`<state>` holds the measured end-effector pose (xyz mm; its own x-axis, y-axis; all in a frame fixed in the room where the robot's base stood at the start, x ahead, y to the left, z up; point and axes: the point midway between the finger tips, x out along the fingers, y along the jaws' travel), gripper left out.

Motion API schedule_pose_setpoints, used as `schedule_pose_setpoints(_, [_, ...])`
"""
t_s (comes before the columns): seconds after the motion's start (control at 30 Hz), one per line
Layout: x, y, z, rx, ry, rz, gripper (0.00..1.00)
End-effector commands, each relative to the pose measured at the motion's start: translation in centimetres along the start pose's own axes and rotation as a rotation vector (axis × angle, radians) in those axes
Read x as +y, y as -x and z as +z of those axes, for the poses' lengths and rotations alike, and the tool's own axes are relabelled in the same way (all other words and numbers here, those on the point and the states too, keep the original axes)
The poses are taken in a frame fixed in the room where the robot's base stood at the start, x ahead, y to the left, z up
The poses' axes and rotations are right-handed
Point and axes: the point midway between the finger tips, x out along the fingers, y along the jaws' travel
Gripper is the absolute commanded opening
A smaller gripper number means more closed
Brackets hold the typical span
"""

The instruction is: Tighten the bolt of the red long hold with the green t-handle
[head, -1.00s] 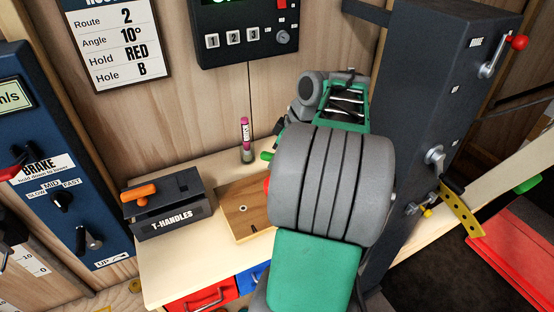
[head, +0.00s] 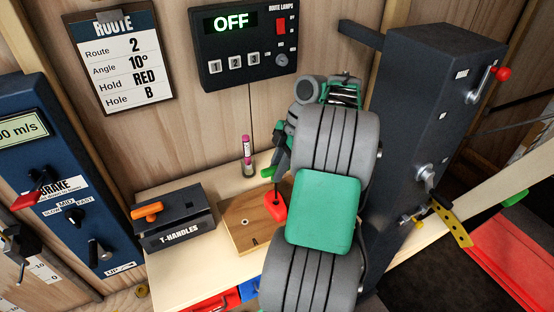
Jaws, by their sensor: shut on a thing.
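The red long hold (head: 275,207) lies on a wooden board (head: 240,225) marked A on the bench. My arm hides the board's right part. The green t-handle (head: 267,172) is above the hold. My gripper (head: 279,172) is shut on it, and the dark fingers partly cover it. A thin dark shaft runs down to the hold's top. I cannot tell whether its tip is seated in the bolt, and the bolt head is not clearly visible.
The T-HANDLES box (head: 175,222) with an orange handle (head: 147,211) stands left of the board. A pink-capped tube (head: 247,157) stands behind. A dark grey column (head: 425,110) with levers rises at the right. A route card (head: 123,58) and OFF panel (head: 245,45) hang above.

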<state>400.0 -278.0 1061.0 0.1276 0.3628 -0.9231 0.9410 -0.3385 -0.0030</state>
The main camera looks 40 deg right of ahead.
Motion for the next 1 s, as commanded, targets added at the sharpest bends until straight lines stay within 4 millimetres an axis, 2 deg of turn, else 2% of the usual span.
schedule_pose_setpoints(0.03, [0.13,0.5,-0.2,0.001,0.076,-0.033,0.0])
schedule_pose_setpoints(0.23, [0.17,0.38,-0.19,-0.001,0.264,-0.109,0.0])
schedule_pose_setpoints(0.53, [0.33,0.02,-0.29,-0.003,0.981,-0.406,0.0])
schedule_pose_setpoints(0.6, [0.27,-0.03,-0.17,-0.004,1.03,-0.427,0.0])
schedule_pose_setpoints(0.77, [0.22,-0.04,-0.11,-0.004,1.028,-0.425,0.0])
schedule_pose_setpoints(0.8, [0.22,-0.05,-0.12,-0.004,1.028,-0.425,0.18])
schedule_pose_setpoints(1.0, [0.23,-0.05,-0.17,-0.004,1.026,-0.424,0.02])
